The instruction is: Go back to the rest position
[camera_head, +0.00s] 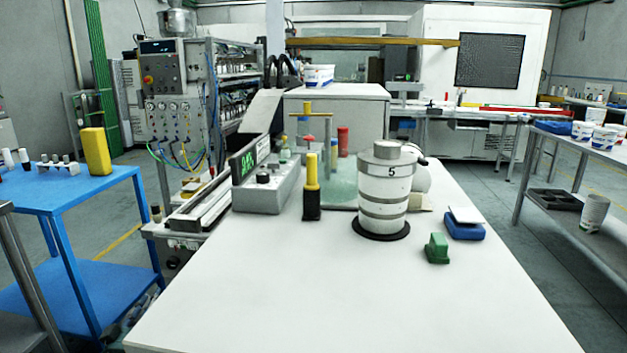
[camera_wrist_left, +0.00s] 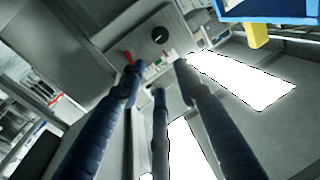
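My left gripper (camera_wrist_left: 158,76) shows in the left wrist view as several long dark-blue fingers. Their tips stand apart and nothing is held between them, so it is open. Beyond the tips is a grey box with a black knob (camera_wrist_left: 160,35), with small red and green parts near it. In the head view I cannot make out either gripper clearly. Two dark curved loops (camera_head: 283,70) stand above a pale tilted slab (camera_head: 260,110) at the machine; I cannot tell what they are. My right gripper does not show.
The white table (camera_head: 300,300) is clear in front. It bears a control box (camera_head: 268,190), a yellow-black tool (camera_head: 312,190), a cylinder marked 5 (camera_head: 384,190), a green block (camera_head: 437,248) and a blue block (camera_head: 464,230). A blue trolley (camera_head: 75,195) stands left, a grey bench (camera_head: 580,150) right.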

